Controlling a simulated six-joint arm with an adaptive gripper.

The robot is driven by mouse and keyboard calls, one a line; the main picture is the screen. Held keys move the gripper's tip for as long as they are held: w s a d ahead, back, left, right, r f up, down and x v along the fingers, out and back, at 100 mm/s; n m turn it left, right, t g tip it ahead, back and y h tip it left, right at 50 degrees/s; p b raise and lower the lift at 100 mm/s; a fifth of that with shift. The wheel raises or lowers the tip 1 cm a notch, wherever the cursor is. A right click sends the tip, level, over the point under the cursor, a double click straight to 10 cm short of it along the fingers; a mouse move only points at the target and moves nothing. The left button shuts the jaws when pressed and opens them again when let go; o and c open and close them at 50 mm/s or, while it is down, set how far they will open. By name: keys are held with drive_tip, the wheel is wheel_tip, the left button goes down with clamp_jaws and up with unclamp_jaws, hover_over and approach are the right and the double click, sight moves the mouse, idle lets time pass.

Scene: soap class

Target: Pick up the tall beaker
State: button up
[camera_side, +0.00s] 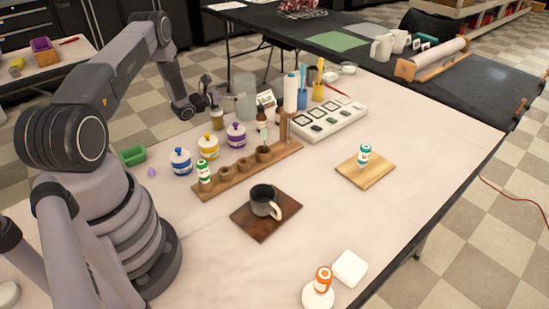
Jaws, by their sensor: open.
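A tall clear, slightly green glass vessel (246,97), which looks like the tall beaker, stands upright toward the back of the table. My gripper (215,98) is at the far end of my arm, just left of this glass. It is open and small in the picture, and I see nothing held in it. A gap seems to lie between the gripper and the glass, but the exact distance is hard to tell. The lower part of the glass is partly hidden by nearby items.
A small amber jar (217,121) stands below my gripper. Blue, yellow and purple lidded bottles (236,136) stand in front, with a wooden holder (235,176). A white palette tray (330,122) lies to the right. A dark mug (263,201) sits nearer.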

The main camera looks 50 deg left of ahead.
sight(250, 83)
drive_tip(key=shift+w+d+r, duration=0.15)
drive_tip(key=shift+w, duration=1.2)
drive_tip(key=shift+w+d+r, duration=0.1)
drive_tip(key=shift+w+d, duration=0.05)
drive_tip(key=shift+w, duration=1.2)
drive_tip(key=c, duration=1)
drive_tip(key=shift+r, duration=0.1)
drive_tip(key=shift+c, duration=0.2)
drive_tip(key=shift+r, duration=0.15)
